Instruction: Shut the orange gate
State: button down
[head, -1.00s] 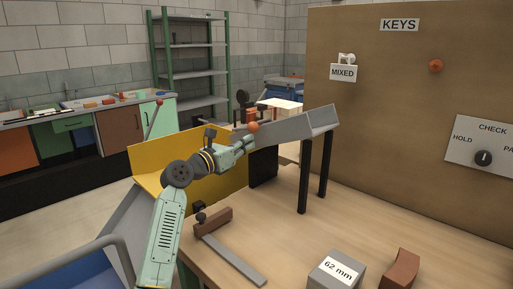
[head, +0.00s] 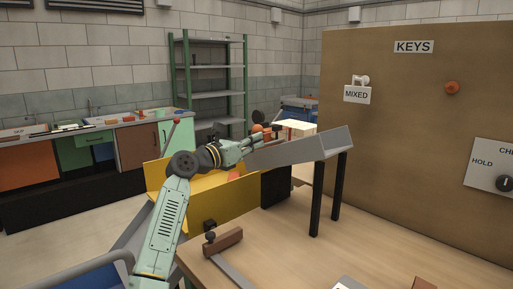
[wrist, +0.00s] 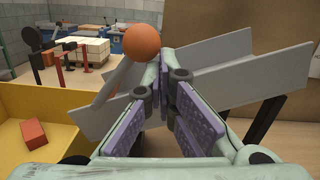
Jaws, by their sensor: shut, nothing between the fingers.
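An orange ball-shaped knob (wrist: 142,41) shows in the wrist view, just beyond the fingertips and a little left of them. My gripper (head: 254,138) is shut and empty over the chute's left end. In the wrist view its purple-padded fingers (wrist: 163,78) converge in front of the grey chute walls (wrist: 215,60). I cannot tell whether the fingers touch the knob.
A yellow bin (head: 207,204) holding an orange-red brick (wrist: 34,133) lies left of the chute. Black posts (head: 316,200) support the chute. A brown clamp-like tool (head: 224,242) lies on the wooden table (head: 300,250). The KEYS board (head: 400,150) stands at right.

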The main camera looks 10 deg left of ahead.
jog(key=shift+w+a+r, duration=0.15)
jog(key=shift+a+r, duration=0.05)
jog(key=shift+r, duration=0.3)
jog(key=shift+f, duration=0.1)
dwell(0.5)
